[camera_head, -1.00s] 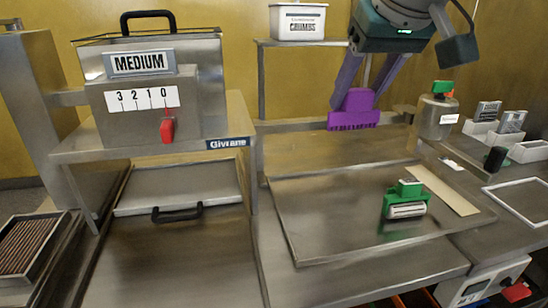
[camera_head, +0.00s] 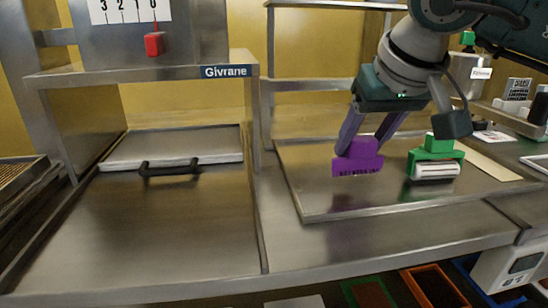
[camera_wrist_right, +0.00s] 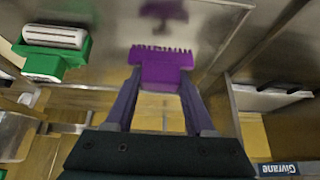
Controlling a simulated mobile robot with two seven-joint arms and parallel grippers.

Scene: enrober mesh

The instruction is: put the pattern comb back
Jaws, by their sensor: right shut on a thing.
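The purple pattern comb (camera_head: 357,160) is in the fingers of my right gripper (camera_head: 362,143), teeth pointing down. It hangs over the left part of the steel tray (camera_head: 310,207). A dim reflection shows below it, and I cannot tell how far it is above the surface. In the right wrist view the comb (camera_wrist_right: 162,70) sits between both fingertips of the right gripper (camera_wrist_right: 160,80), its toothed edge away from the palm. My left gripper is not in view.
A green tool with a white roller (camera_head: 436,160) stands on the tray just right of the comb. A cream strip (camera_head: 490,166) lies farther right. The Givrane machine (camera_head: 160,74) stands left, with a black-handled lid (camera_head: 180,148) below. The steel counter in front (camera_head: 370,245) is clear.

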